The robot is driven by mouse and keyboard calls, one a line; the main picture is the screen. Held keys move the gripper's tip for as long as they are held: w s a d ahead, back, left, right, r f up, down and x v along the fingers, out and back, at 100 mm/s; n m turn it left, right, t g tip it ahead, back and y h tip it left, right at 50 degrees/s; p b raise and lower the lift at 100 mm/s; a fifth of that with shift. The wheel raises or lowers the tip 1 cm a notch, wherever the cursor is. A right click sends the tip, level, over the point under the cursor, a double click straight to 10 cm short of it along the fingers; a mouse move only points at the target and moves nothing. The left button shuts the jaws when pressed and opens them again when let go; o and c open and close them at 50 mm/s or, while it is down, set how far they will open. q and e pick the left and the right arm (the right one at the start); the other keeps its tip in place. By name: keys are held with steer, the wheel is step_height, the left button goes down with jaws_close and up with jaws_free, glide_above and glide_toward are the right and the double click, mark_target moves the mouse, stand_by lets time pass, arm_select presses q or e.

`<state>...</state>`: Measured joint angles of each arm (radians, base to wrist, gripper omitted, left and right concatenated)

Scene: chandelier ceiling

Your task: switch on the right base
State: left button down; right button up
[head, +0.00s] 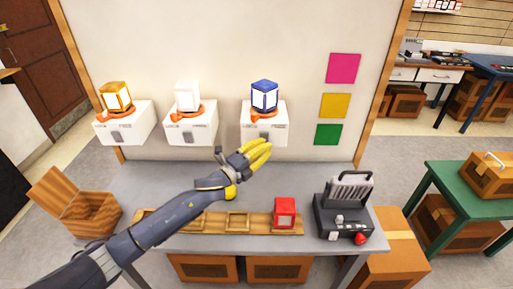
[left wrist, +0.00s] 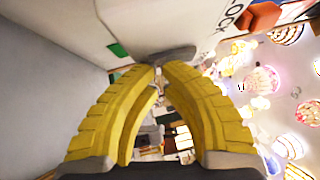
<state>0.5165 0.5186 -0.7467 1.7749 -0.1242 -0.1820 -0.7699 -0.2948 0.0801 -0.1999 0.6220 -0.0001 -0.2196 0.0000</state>
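The right base (head: 278,127) is a white wall box with an orange ring on top. A blue lantern (head: 264,96) with pale panels stands on it. A small dark grey switch (head: 264,141) sticks out low on its front. My left gripper (head: 266,147), with yellow fingers, is just below and in front of that switch. In the left wrist view the fingertips (left wrist: 160,66) come together right at a dark grey piece (left wrist: 168,56), which looks like the switch; contact is unclear. The white base face (left wrist: 195,20) with lettering is beyond. The right gripper is out of view.
A middle base (head: 205,128) with a white lantern and a left base (head: 140,125) with an amber lantern hang alongside. Coloured squares are on the wall.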

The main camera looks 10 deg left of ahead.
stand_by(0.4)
arm_select(q)
steer(key=shift+w, duration=0.2)
steer(key=shift+s+d+f, duration=0.15)
steer(key=shift+s, duration=0.45)
steer(key=s+d+r+v, duration=0.1)
steer(key=v, duration=1.1)
steer(key=shift+s+d, duration=0.3)
steer(key=shift+r, duration=0.1)
